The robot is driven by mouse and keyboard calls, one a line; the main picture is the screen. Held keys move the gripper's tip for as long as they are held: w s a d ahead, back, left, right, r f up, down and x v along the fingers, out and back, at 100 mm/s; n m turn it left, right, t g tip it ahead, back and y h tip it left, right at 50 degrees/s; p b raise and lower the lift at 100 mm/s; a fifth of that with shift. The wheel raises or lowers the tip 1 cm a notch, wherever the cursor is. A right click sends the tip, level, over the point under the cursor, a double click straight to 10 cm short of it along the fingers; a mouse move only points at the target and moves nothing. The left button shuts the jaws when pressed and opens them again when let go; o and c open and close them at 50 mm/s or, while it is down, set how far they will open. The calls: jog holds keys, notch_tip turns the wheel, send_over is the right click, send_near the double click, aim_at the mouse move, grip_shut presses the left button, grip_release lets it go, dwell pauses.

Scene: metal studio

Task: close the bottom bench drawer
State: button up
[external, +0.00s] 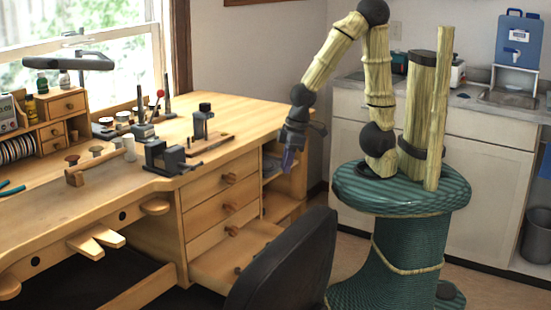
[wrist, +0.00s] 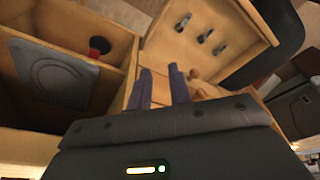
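In the wrist view the open drawer (wrist: 178,53) shows at the top, with several small metal tools inside. My gripper (external: 289,160) hangs fingers down beside the bench's right end, higher than the open drawer and apart from it. In the wrist view its two bluish fingers (wrist: 159,72) are spread with a gap between them and nothing held.
A black chair (external: 285,265) stands close against the open drawer. Open shelves (external: 284,200) are at the bench's right end; the wrist view shows a grey case (wrist: 50,73) and a red-and-black item (wrist: 99,46) in them. Vises (external: 165,158) and tools crowd the benchtop.

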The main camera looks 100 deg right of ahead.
jog(key=shift+r, duration=0.2)
grip_shut()
jog(key=w+v, duration=0.1)
jog(key=v, duration=0.3)
jog(key=s+a+n+t+h+b, duration=0.2)
jog(key=s+a+n+t+h, duration=0.15)
jog(key=a+n, duration=0.6)
jog(key=s+a+n+t+h+b, duration=0.1)
jog(key=s+a+n+t+h, duration=0.3)
jog(key=a+n, duration=0.6)
jog(key=s+a+n+t+h+b, duration=0.25)
jog(key=s+a+n+h, duration=0.45)
jog(key=a, duration=0.5)
notch_tip(320, 180, down, 25)
jog(key=w+y, duration=0.1)
jog(key=shift+w+d+f+y, duration=0.25)
jog(key=shift+d+y, duration=0.1)
jog(key=shift+d, duration=0.05)
jog(key=shift+n, duration=0.25)
